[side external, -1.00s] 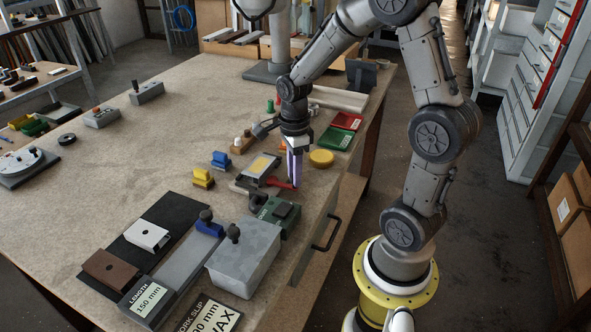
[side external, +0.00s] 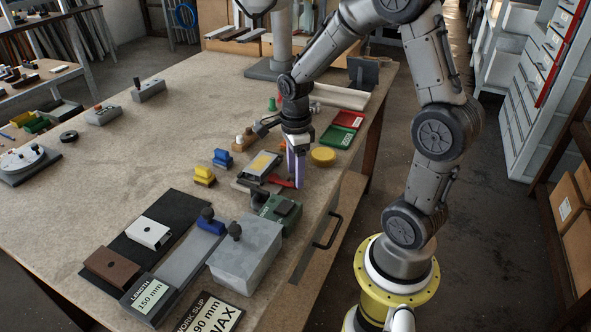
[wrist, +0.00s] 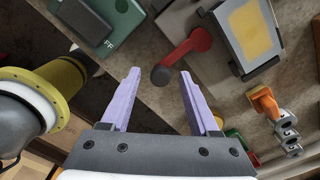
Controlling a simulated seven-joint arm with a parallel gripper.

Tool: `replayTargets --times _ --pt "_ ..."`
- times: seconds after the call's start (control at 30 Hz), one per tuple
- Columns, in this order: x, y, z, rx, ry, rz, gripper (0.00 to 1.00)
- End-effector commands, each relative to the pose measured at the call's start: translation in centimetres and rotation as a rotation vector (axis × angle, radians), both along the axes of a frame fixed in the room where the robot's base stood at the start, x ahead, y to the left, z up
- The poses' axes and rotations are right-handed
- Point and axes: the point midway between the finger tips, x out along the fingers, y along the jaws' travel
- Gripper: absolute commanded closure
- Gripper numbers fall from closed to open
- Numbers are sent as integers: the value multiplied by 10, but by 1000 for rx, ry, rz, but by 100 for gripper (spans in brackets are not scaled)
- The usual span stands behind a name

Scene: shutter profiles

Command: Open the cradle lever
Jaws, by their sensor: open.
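The red lever (side external: 281,181) lies at the near side of the grey cradle block with a yellow panel (side external: 260,166). In the wrist view the red lever (wrist: 195,42) runs from its pivot beside the cradle (wrist: 249,32) to a dark round knob (wrist: 160,76). My gripper (side external: 296,185) points down at the lever's free end. In the wrist view my gripper (wrist: 160,73) is open, with one pale purple finger on each side of the knob. The knob appears between the fingertips, with a gap on both sides; I cannot tell their exact height difference.
A green block (side external: 279,212) stands close in front of the lever. A yellow disc (side external: 323,156), red tray (side external: 348,119) and green tray (side external: 336,137) lie behind it. Yellow (side external: 203,176) and blue (side external: 222,158) blocks stand left.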

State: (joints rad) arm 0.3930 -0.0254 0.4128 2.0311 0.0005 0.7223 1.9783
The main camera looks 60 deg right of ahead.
Motion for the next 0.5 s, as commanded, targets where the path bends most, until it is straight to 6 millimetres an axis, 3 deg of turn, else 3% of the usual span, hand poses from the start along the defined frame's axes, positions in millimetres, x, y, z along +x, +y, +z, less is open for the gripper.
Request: replayTargets --times 0.23,0.5 --pt "1 -1 15 -2 -4 0 38" --pt "1 -1 71 -2 -6 0 38"
